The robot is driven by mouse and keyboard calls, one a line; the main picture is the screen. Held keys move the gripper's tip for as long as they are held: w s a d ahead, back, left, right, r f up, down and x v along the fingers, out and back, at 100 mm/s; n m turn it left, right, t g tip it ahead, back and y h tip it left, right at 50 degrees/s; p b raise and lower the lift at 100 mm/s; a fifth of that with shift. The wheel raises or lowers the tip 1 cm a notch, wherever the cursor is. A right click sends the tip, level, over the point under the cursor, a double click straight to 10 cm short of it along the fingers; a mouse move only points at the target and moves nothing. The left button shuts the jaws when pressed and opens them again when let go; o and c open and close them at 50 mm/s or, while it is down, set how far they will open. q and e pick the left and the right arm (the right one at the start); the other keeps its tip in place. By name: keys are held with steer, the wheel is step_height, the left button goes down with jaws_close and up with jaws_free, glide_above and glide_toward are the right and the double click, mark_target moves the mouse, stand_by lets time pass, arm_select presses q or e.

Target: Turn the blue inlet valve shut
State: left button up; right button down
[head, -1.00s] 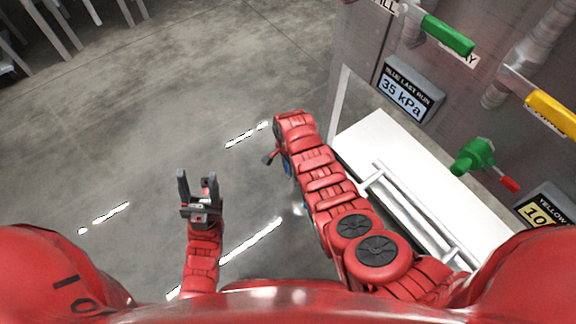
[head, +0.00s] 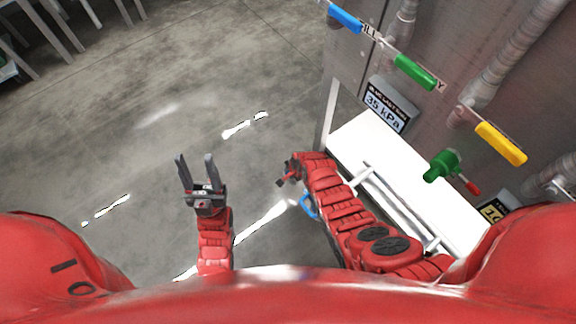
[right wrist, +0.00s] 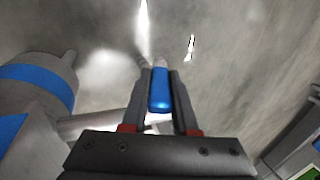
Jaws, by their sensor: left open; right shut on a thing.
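In the right wrist view, my right gripper (right wrist: 160,75) is shut on a blue lever handle (right wrist: 160,92), with one finger on each side of it. A grey pipe body with a blue band (right wrist: 42,75) stands to the left of the fingers. My left gripper (head: 194,167) is open and empty above the floor.
The cabinet front carries another blue handle (head: 345,17), a green handle (head: 414,72), a yellow handle (head: 500,143) and a 35 kPa display (head: 386,107). A green valve with a red tip (head: 442,165) sits lower. A white surface (head: 365,140) lies beside my right arm.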

steer(key=c, duration=0.7)
jaws_free()
steer(key=shift+r, duration=0.1)
steer(key=shift+s+d+r, duration=0.1)
steer(key=shift+s+r, duration=0.05)
steer(key=shift+p+v, duration=2.7)
steer(key=shift+v, duration=5.75)
steer(key=shift+c, duration=0.2)
